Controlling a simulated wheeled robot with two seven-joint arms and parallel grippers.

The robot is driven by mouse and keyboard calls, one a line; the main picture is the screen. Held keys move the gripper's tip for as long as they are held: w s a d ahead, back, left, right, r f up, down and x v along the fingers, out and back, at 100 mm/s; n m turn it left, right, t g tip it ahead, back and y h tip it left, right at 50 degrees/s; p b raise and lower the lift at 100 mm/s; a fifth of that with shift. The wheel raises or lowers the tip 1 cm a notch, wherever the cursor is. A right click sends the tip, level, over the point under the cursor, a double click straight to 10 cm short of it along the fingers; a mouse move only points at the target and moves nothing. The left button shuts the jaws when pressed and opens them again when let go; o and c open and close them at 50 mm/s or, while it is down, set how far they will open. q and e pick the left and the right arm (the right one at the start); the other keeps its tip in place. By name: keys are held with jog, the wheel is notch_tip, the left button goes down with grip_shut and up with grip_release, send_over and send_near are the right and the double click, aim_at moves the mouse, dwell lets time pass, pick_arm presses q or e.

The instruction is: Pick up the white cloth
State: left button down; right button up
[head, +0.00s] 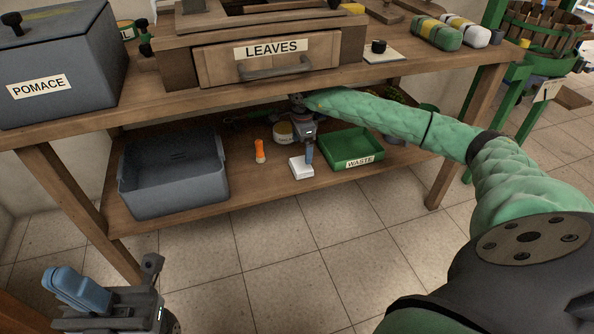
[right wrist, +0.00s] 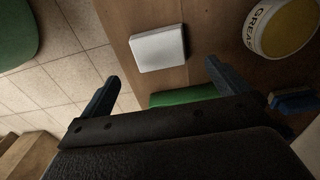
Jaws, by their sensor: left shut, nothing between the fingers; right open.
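The white cloth (head: 301,167) is a small, flat, folded square near the front edge of the lower shelf. It also shows in the right wrist view (right wrist: 158,48), beyond the fingertips. My right gripper (right wrist: 160,75) is open and empty, with the cloth ahead of the gap between its fingers and apart from them. In the head view my right gripper (head: 306,153) is under the table top, just behind and above the cloth, partly hiding its back edge. My left gripper (head: 78,289) is shut and empty at the lower left, away from the shelf.
A green WASTE tray (head: 352,159) sits right of the cloth. An orange-handled item (head: 260,151) and a grease tin (right wrist: 262,28) are close by. A grey bin (head: 173,190) fills the shelf's left. The table top (head: 230,83) with the LEAVES drawer (head: 268,60) overhangs the shelf.

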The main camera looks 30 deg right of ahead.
aim_at(301, 164)
jog(key=shift+f+b, duration=0.3)
jog(key=shift+f, duration=1.1)
notch_tip(301, 164, down, 5)
jog(key=shift+a+r+b, duration=0.1)
jog(key=shift+b, duration=0.75)
jog(key=c, duration=0.9)
